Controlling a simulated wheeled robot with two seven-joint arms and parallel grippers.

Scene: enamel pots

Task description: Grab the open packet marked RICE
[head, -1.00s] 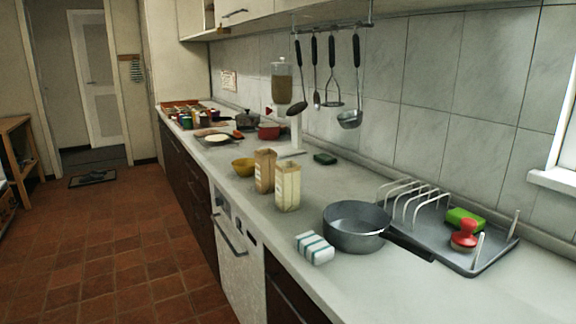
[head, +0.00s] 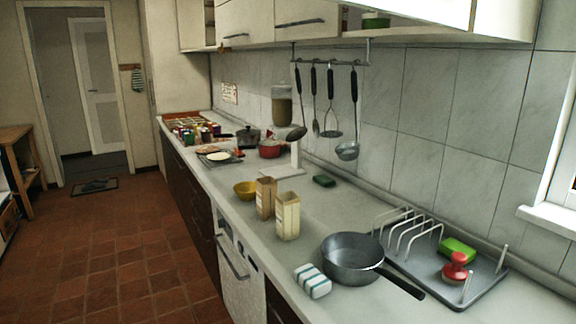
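Two upright open-topped packets stand side by side on the counter in the head view. One is a brown packet (head: 265,198), a little farther back and to the left. The other is a cream packet (head: 288,217), nearer to me and to the right. The markings on both are too small to read, so I cannot tell which is marked RICE. Neither of my grippers is in view.
A grey pan (head: 350,262) and a striped folded cloth (head: 313,283) lie nearer me. A dish rack (head: 450,290) is at right. The counter (head: 335,215) right of the packets is clear.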

